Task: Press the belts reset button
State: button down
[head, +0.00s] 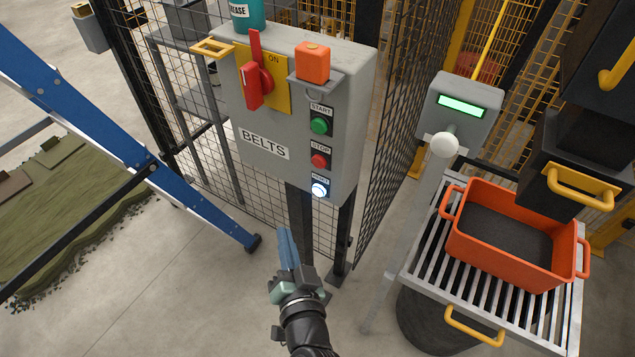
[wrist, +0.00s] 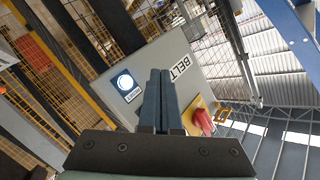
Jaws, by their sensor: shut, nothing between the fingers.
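The grey BELTS control box (head: 292,175) stands on a post in front of the mesh fence. Its reset button (head: 319,190) is lit white, lowest in the column, below the red stop button (head: 319,160) and the green start button (head: 319,126). My gripper (head: 287,238) is shut and empty, pointing up, below and a little left of the reset button and apart from the box. In the wrist view the reset button (wrist: 125,82) glows left of my shut fingertips (wrist: 160,75), and the box face (wrist: 205,62) lies beyond them.
A red rotary switch (head: 258,84) and an orange block (head: 313,63) are on the box. A blue ladder leg (head: 180,180) stands left. At right are a slatted stand (head: 425,235) with an orange tray (head: 505,272) and a white-knobbed lever (head: 445,145).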

aim_at(312, 190)
jog(key=w+d+b, duration=0.3)
jog(key=w+d, duration=0.2)
jog(key=w, duration=0.2)
dwell(0.6)
jog(key=shift+w+d+b, duration=0.15)
jog(key=shift+d+b, duration=0.05)
jog(key=shift+b, duration=0.2)
dwell(1.6)
jog(key=shift+w+d, duration=0.2)
jog(key=shift+w, duration=0.05)
jog(key=shift+w+d+b, duration=0.25)
jog(key=shift+w+b, duration=0.1)
jog(key=shift+b, duration=0.2)
dwell(0.5)
dwell(0.3)
jog(key=shift+s+a+p, duration=0.35)
jog(key=shift+s+a, duration=0.15)
jog(key=shift+s, duration=0.2)
